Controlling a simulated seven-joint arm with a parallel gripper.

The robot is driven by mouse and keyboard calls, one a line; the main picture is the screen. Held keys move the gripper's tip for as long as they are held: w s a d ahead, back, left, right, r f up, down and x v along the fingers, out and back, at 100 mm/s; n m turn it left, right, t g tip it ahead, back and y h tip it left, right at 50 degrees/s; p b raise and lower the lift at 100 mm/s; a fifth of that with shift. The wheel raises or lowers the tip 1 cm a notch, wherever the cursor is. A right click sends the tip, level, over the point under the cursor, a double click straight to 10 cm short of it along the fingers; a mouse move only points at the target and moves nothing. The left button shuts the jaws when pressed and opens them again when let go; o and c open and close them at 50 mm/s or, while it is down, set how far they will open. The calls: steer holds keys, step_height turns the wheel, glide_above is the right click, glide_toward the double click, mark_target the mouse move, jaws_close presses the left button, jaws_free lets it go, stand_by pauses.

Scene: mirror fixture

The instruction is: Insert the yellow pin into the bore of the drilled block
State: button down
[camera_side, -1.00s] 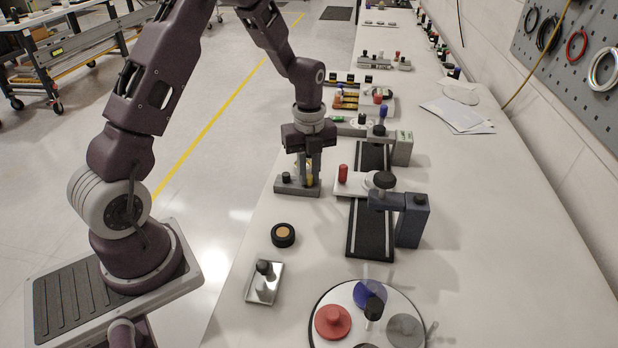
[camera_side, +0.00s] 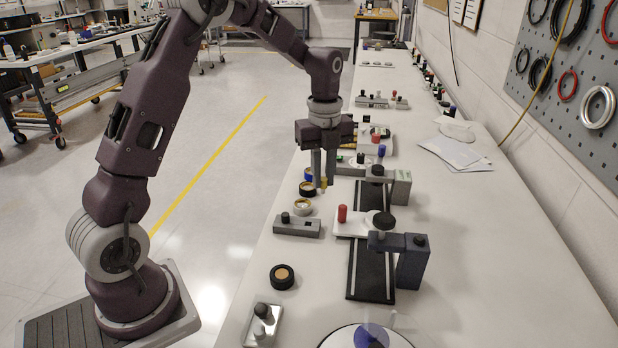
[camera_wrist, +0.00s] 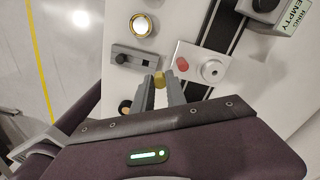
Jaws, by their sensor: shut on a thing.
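My gripper (camera_side: 323,184) is shut on the small yellow pin (camera_wrist: 159,77), holding it upright above the table; its tip shows between the fingers in the side view (camera_side: 323,185). A low grey block (camera_side: 297,226) with a black knob stands below; the wrist view shows a dark slot in this block (camera_wrist: 148,62). To its right is a white block (camera_side: 350,228) with a red knob (camera_side: 342,213). In the wrist view the white block (camera_wrist: 193,52) bears a round boss with a dark hole (camera_wrist: 213,70). I cannot tell for certain which is the drilled block. The pin touches neither.
A dark fixture (camera_side: 411,262) with a black disc on top stands over a black rail (camera_side: 371,285), in front of the white block. A ring-like part (camera_side: 302,207) lies behind the grey block. A black puck (camera_side: 282,277) lies nearer.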

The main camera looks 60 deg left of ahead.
steer(key=w+d, duration=0.2)
steer(key=w, duration=0.1)
steer(key=w+d, duration=0.3)
steer(key=w+d+f, duration=0.1)
steer(key=w+d, duration=0.1)
steer(key=w, duration=0.1)
steer(key=shift+w+d, duration=0.1)
steer(key=shift+d, duration=0.2)
steer(key=shift+w+d+f, duration=0.15)
steer(key=shift+d+f, duration=0.05)
steer(key=shift+f, duration=0.75)
steer(key=shift+w+d+f, duration=0.1)
steer(key=shift+d+f, duration=0.05)
steer(key=shift+f, duration=0.8)
steer(key=shift+f, duration=1.2)
steer(key=c, duration=0.9)
jaws_free()
